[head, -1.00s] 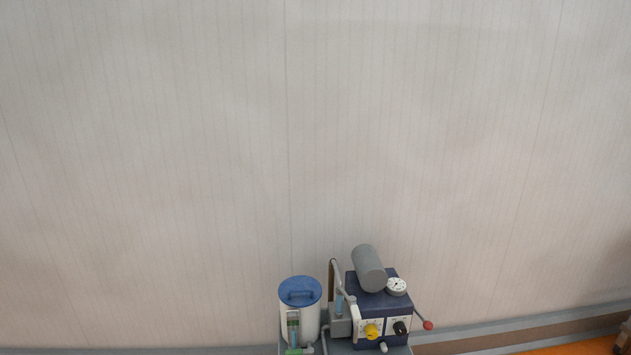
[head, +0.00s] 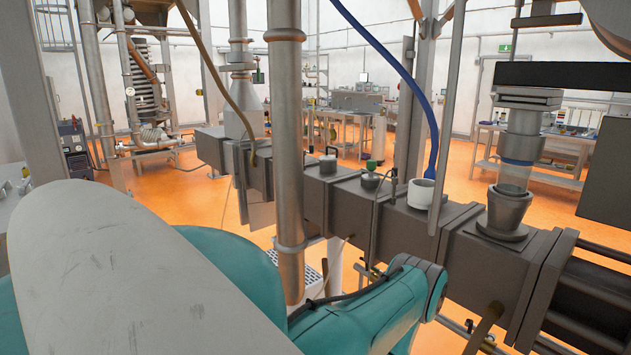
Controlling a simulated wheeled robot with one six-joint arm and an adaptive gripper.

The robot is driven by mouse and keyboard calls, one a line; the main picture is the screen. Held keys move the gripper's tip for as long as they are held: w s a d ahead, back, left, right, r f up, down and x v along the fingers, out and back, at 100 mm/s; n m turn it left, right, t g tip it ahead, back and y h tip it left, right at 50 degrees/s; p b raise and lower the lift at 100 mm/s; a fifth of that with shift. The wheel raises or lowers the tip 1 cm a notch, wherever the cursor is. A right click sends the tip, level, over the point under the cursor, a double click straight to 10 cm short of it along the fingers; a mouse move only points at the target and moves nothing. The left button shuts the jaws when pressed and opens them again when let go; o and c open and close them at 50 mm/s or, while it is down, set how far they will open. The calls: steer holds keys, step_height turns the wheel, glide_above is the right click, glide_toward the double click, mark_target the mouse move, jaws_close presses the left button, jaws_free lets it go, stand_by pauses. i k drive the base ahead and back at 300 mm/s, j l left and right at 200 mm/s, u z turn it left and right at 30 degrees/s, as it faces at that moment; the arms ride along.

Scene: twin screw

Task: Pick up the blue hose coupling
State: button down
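A blue hose (head: 408,75) comes down from the top of the picture to the right of centre in the head view. Its lower end (head: 431,165) meets a white round fitting (head: 421,193) on top of the long grey extruder barrel (head: 345,195). I cannot make out a separate blue coupling; the hose end looks seated at the fitting. My teal arm fills the lower left and lower middle, in front of the barrel. My gripper does not show.
A thick vertical metal pipe (head: 287,140) stands in front of the barrel. A thin upright post (head: 445,120) is close beside the white fitting. A glass-and-metal feeder (head: 510,185) stands on the barrel at right. Workbenches (head: 350,118) and open orange floor lie behind.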

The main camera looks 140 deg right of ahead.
mark_target(430, 172)
steer(key=i+z, duration=0.75)
steer(key=i, duration=0.25)
steer(key=z, duration=5.15)
steer(key=u, duration=4.75)
